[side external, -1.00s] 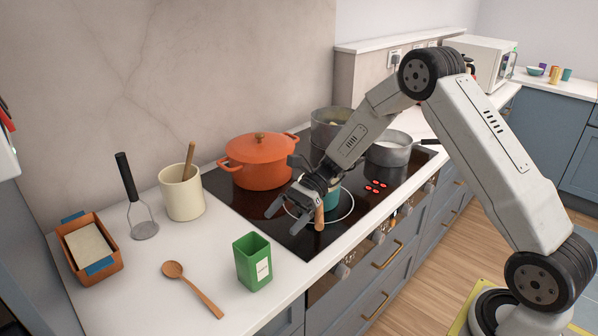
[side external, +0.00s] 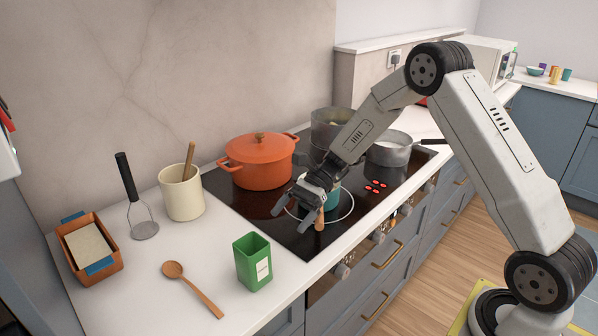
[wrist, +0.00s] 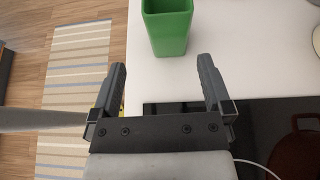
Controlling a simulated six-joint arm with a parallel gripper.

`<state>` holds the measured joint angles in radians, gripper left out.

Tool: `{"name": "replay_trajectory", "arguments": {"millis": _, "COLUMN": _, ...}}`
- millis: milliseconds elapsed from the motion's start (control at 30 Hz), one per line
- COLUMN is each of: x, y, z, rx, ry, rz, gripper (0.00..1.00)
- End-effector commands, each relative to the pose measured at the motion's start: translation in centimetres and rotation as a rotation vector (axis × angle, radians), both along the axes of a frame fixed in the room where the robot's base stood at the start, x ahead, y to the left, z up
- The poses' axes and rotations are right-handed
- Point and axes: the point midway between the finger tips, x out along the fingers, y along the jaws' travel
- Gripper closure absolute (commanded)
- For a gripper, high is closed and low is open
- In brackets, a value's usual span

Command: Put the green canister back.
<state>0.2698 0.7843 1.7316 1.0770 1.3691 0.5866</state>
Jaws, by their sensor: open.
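The green canister (side external: 253,262) stands upright and open-topped on the white counter, left of the hob's near corner, with a white label on one side. In the wrist view the canister (wrist: 167,28) is at the top, beyond the fingertips and roughly in line with the gap between them. My gripper (side external: 298,214) is open and empty above the near left part of the hob, to the right of the canister and apart from it. In the wrist view both fingers of the gripper (wrist: 162,72) are spread. A teal pot partly hidden behind my gripper sits on the hob.
A wooden spoon (side external: 192,288) lies left of the canister. An orange pot (side external: 258,166) and a grey saucepan (side external: 389,155) are on the hob (side external: 232,197).

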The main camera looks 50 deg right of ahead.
Motion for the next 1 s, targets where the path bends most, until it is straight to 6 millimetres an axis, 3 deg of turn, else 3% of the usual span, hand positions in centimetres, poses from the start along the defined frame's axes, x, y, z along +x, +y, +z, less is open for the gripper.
{"name": "replay_trajectory", "arguments": {"millis": 300, "x": -5.7, "y": 0.4, "z": -0.6, "rx": -0.336, "ry": -0.181, "rz": 0.252, "gripper": 0.0}}
{"name": "replay_trajectory", "arguments": {"millis": 600, "x": -12.0, "y": -1.6, "z": -0.7, "rx": -0.71, "ry": -0.506, "rz": 0.666, "gripper": 0.0}}
{"name": "replay_trajectory", "arguments": {"millis": 800, "x": -14.8, "y": -2.9, "z": -0.1, "rx": -0.9, "ry": -0.765, "rz": 0.966, "gripper": 0.0}}
{"name": "replay_trajectory", "arguments": {"millis": 1000, "x": -16.2, "y": -3.4, "z": 0.6, "rx": -1.007, "ry": -0.971, "rz": 1.187, "gripper": 0.0}}
